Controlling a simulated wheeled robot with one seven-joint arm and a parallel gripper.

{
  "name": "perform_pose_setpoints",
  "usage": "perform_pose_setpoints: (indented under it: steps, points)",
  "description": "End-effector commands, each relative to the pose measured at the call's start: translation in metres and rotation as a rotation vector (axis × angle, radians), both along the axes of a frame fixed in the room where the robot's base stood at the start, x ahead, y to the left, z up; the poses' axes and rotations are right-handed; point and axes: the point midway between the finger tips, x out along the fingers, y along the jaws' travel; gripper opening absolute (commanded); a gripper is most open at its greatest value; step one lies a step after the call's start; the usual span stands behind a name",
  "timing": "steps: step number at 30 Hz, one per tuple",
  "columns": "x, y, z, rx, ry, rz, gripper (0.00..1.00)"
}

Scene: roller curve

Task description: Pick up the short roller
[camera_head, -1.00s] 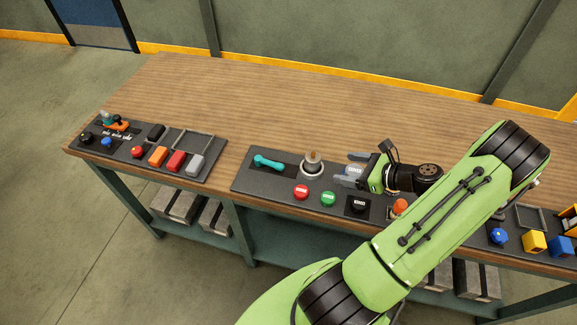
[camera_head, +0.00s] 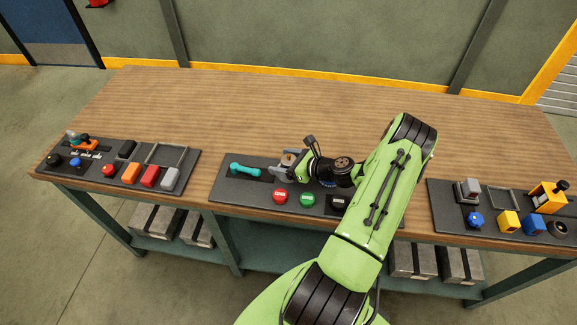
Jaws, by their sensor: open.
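A short upright cylinder with a brownish top (camera_head: 289,158), which looks like the short roller, stands on the middle dark panel (camera_head: 232,192). My gripper (camera_head: 284,164) is at the cylinder from the right, low over the panel, with its grey fingers pointing left. The fingers are open and appear to be on either side of the cylinder; whether they touch it cannot be told. The fingers hide most of the cylinder's lower part and its round metal seat.
A teal handle (camera_head: 245,168) lies just left of the gripper. Red (camera_head: 280,196), green (camera_head: 307,199) and black (camera_head: 338,202) buttons sit in front. Panels with controls stand left (camera_head: 97,181) and right (camera_head: 450,215). The wooden tabletop (camera_head: 250,110) behind is clear.

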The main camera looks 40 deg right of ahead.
Motion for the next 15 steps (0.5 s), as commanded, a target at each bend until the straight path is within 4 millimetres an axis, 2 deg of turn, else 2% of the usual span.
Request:
perform_pose_setpoints:
  steps: [6, 15]
  points:
    - [0.0016, 0.0002, -0.0006, 0.000, 0.000, -0.001, 0.79]
    - [0.0012, 0.0001, -0.0005, 0.000, 0.001, 0.000, 0.33]
